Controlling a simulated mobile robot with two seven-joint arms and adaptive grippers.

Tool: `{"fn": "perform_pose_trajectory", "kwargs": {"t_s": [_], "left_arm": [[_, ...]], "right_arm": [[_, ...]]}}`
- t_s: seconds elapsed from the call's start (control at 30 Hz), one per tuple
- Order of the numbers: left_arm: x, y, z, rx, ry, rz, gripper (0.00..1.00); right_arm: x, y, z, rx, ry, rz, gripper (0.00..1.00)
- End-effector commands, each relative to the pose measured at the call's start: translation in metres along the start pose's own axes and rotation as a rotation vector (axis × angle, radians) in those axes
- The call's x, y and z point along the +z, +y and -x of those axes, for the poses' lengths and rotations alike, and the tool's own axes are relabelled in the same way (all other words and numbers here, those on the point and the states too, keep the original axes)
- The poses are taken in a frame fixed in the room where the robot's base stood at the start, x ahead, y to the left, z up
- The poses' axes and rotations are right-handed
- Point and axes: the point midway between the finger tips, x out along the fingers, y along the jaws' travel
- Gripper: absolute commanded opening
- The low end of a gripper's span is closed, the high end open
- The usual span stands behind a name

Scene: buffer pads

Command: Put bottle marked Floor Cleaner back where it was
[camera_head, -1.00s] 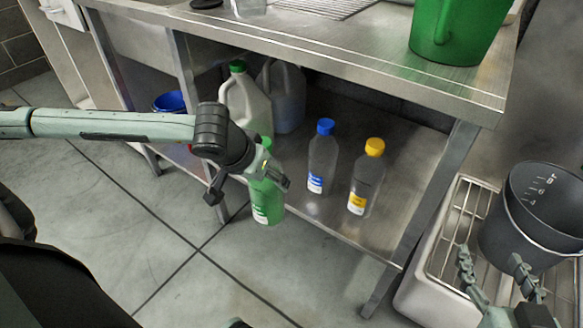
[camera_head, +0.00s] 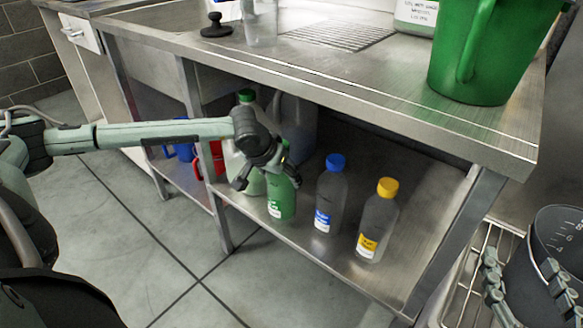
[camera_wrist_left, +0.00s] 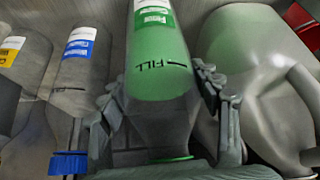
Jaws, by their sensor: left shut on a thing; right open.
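My left gripper (camera_head: 272,165) is shut on the green bottle (camera_head: 282,199), its fingers on both sides of the upper part. The bottle is upright at the front of the lower shelf (camera_head: 342,263), left of the blue-capped bottle (camera_head: 330,197). I cannot tell whether its base touches the shelf. In the left wrist view the green bottle (camera_wrist_left: 158,60) lies between the fingers of the left gripper (camera_wrist_left: 160,105), with a "FILL" mark showing. My right gripper (camera_head: 522,268) is open and empty at the lower right, in front of the grey bucket.
A yellow-capped bottle (camera_head: 377,225) stands right of the blue-capped one. A large green-capped jug (camera_head: 244,150) is close behind and left of the held bottle, with another jug (camera_head: 300,125) behind. The grey bucket (camera_head: 560,255) is at right. The steel tabletop (camera_head: 330,72) overhangs the shelf.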

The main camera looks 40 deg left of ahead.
Motion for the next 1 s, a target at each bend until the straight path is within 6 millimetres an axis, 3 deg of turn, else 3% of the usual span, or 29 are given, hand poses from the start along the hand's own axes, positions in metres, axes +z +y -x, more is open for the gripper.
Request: {"fn": "perform_pose_trajectory", "kwargs": {"t_s": [0.03,0.27,0.47,0.6,1.0], "left_arm": [[-0.010,0.001,-0.002,0.002,0.006,0.003,0.06],[-0.025,0.001,-0.011,0.002,0.006,0.001,0.06],[-0.051,0.001,-0.026,0.003,0.006,0.003,0.06],[-0.042,0.000,-0.038,0.001,0.002,0.000,0.06],[-0.042,0.000,-0.040,0.001,0.005,0.000,0.06]], "right_arm": [[0.001,0.001,0.000,0.002,-0.007,0.001,0.60],[0.004,0.002,0.000,0.003,-0.018,0.003,0.60],[0.005,0.002,0.000,0.005,-0.028,0.004,0.60],[0.003,0.002,0.000,0.004,-0.011,0.003,0.60],[-0.001,0.000,0.000,-0.001,0.009,0.000,0.60]]}}
